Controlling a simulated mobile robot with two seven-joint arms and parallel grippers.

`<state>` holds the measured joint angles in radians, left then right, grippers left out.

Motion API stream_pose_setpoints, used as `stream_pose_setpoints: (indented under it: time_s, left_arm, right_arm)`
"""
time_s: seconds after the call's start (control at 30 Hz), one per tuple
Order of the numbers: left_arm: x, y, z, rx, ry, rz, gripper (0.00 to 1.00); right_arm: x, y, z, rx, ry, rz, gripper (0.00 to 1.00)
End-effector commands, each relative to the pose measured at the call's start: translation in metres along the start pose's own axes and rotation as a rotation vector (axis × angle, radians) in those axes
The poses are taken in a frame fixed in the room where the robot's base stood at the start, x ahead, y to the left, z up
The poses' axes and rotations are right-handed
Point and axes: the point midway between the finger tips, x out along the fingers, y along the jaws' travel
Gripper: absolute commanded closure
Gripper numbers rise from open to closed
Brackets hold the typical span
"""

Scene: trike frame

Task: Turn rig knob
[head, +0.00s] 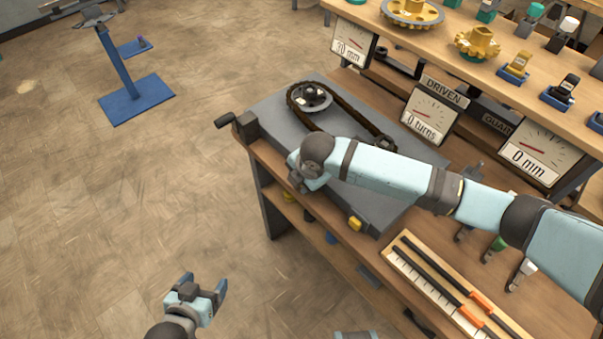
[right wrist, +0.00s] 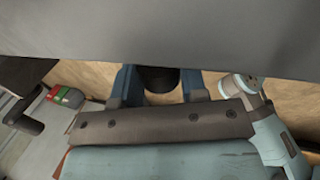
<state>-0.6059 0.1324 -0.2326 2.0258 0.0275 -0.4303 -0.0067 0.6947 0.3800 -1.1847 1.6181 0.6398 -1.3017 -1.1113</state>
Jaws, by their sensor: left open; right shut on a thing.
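The rig is a grey slab (head: 270,115) on the bench with a dark chain (head: 365,115) looped around a sprocket (head: 310,97). My right arm reaches across it, and my right gripper (head: 297,181) is at the slab's front edge. In the right wrist view its blue fingers (right wrist: 158,88) are shut on a dark round knob (right wrist: 158,76), partly hidden under the grey slab edge. In the head view the gripper hides that knob. My left gripper (head: 203,294) is open and empty over the floor, away from the bench.
A black crank handle (head: 225,119) sticks out at the slab's left corner. A yellow knob (head: 355,223) is on the front edge. Dials read 30 mm (head: 352,43), 0 turns (head: 430,112) and 0 mm (head: 540,150). A tool tray (head: 425,290) lies at the right.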

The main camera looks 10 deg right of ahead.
Motion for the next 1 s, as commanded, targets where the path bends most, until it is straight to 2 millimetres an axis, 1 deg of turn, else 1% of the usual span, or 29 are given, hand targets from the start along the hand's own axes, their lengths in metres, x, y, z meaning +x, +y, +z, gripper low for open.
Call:
stream_pose_setpoints:
  time_s: [0.17, 0.47, 0.5, 0.57, 0.6, 0.87, 0.97, 1.0]
  left_arm:
    - [-0.001, 0.001, 0.004, 0.003, -0.007, 0.0, 0.22]
    - [-0.002, 0.002, 0.003, 0.002, -0.005, 0.001, 0.22]
    - [-0.002, 0.002, 0.003, 0.002, -0.005, 0.001, 0.22]
    - [-0.002, 0.002, 0.003, 0.002, -0.005, 0.001, 0.22]
    - [-0.002, 0.002, 0.003, 0.002, -0.004, 0.001, 0.22]
    - [-0.002, 0.002, 0.002, 0.001, -0.004, 0.001, 0.22]
    - [-0.003, 0.002, 0.001, 0.001, -0.004, 0.001, 0.22]
    - [-0.003, 0.002, 0.0, 0.002, -0.003, 0.001, 0.22]
  right_arm:
    - [0.0, -0.002, 0.0, 0.001, 0.001, 0.089, 0.84]
    - [0.0, -0.001, 0.0, 0.0, 0.0, 0.096, 0.84]
    - [0.0, -0.001, 0.0, 0.0, 0.0, 0.096, 0.51]
    - [0.0, -0.001, 0.0, 0.0, 0.0, 0.096, 0.37]
    - [0.0, -0.001, 0.0, 0.0, 0.0, 0.096, 0.35]
    - [-0.003, -0.001, 0.0, -0.001, 0.0, 0.097, 0.35]
    - [-0.013, -0.002, 0.001, -0.001, 0.0, 0.098, 0.35]
    - [-0.02, -0.002, 0.0, -0.002, 0.001, 0.098, 0.35]
